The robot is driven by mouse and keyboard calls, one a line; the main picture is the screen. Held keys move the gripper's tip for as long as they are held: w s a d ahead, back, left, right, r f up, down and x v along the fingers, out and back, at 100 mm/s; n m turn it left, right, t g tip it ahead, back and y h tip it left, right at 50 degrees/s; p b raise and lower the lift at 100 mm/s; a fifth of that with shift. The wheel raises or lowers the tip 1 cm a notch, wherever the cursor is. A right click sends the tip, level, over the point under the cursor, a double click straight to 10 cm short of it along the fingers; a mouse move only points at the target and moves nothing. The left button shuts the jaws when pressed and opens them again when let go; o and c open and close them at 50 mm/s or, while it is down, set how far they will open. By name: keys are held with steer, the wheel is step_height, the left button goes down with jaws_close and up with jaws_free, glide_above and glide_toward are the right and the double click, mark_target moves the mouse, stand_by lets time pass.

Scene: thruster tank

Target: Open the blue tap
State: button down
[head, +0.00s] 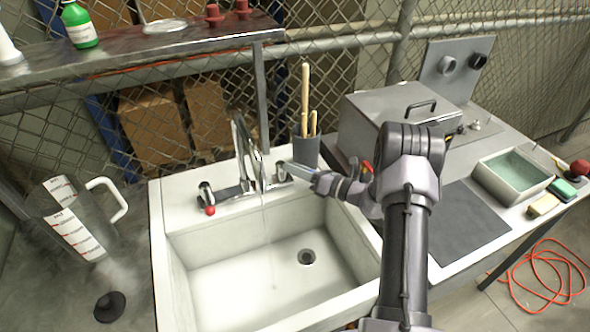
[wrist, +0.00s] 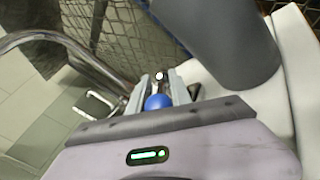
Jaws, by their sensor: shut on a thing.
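The blue tap's round knob (wrist: 157,102) sits between the two fingers of my gripper (wrist: 158,88) in the wrist view. My gripper (head: 288,170) is shut on it at the right side of the chrome faucet (head: 250,155); in the head view my fingers and wrist hide the blue knob. The red tap (head: 210,210) is at the faucet's left side. A thin stream of water falls from the spout into the white sink (head: 215,275).
A grey cup (head: 306,152) with wooden sticks stands close behind my gripper; it looms large in the wrist view (wrist: 225,40). A metal box (head: 375,125) is to the right. A measuring jug (head: 70,220) stands left of the sink.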

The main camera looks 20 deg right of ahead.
steer(key=c, duration=1.3)
jaws_free()
steer(key=shift+a, duration=0.1)
steer(key=shift+o, duration=0.2)
steer(key=p+v, duration=0.3)
steer(key=v, duration=1.4)
steer(key=shift+s, duration=0.2)
